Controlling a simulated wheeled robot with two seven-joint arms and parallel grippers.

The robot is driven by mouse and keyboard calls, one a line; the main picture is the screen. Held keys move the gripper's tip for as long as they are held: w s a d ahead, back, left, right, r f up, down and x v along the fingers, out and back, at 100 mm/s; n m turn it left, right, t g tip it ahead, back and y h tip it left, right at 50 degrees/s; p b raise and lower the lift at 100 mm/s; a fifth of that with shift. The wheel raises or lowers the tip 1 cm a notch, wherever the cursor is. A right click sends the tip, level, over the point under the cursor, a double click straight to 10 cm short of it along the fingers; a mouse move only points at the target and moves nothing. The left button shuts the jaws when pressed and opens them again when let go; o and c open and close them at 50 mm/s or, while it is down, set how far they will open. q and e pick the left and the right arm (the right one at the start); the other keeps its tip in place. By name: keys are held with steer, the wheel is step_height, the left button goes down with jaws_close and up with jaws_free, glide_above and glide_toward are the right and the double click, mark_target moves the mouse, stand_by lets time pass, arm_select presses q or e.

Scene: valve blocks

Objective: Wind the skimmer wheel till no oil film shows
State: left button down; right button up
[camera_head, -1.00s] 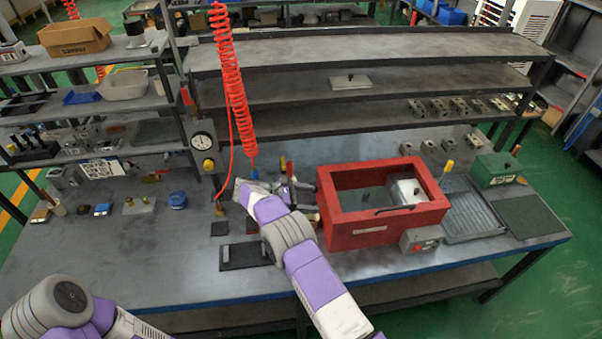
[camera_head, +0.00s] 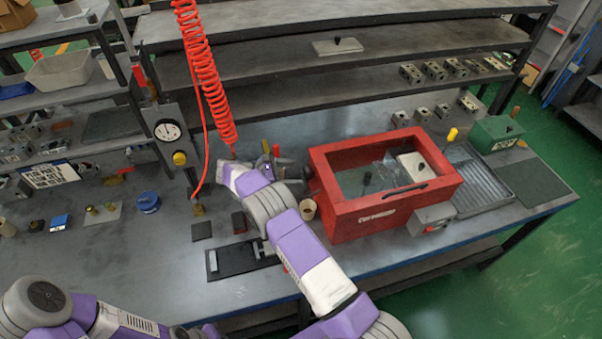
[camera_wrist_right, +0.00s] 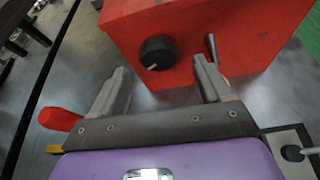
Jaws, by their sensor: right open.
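The red tank (camera_head: 375,217) stands on the bench with its open top showing greyish liquid (camera_head: 352,184); I cannot tell whether an oil film lies on it. In the right wrist view, a round black wheel with a pale mark (camera_wrist_right: 157,53) sits on the red tank's side wall (camera_wrist_right: 230,25). My right gripper (camera_wrist_right: 160,76) is open and empty, its fingers to either side and just short of the wheel. In the head view my right gripper (camera_head: 290,174) is at the tank's left side, and the wheel is hidden. My left gripper is out of view.
A small lever (camera_wrist_right: 212,46) juts from the tank wall near the right-hand finger. A red-handled tool (camera_wrist_right: 60,119) lies left of the gripper. A grey switch box (camera_head: 432,219) sits at the tank's front. A dial gauge stand (camera_head: 168,130) and hanging red hose (camera_head: 205,80) are left.

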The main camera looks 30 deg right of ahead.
mark_target(304, 174)
steer(key=shift+x, duration=2.15)
steer(key=shift+w+f, duration=0.1)
steer(key=c, duration=1)
steer(key=m+t+b, duration=0.2)
steer(key=m+b, duration=0.1)
steer(key=shift+f+t+h, duration=0.2)
steer(key=shift+t+h, duration=0.1)
steer(key=shift+h, duration=0.1)
steer(key=shift+m+t+h+b, duration=0.45)
steer(key=shift+m+h+b, duration=0.3)
steer(key=shift+m+b, duration=1.85)
steer(key=shift+m+t+h+b, duration=0.65)
steer(key=shift+m+b, duration=0.9)
steer(key=shift+b, duration=2.1)
steer(key=shift+m+t+h+b, duration=0.3)
steer(key=shift+m+h+b, duration=0.6)
steer(key=shift+m+b, duration=1.7)
steer(key=shift+n+b, duration=0.55)
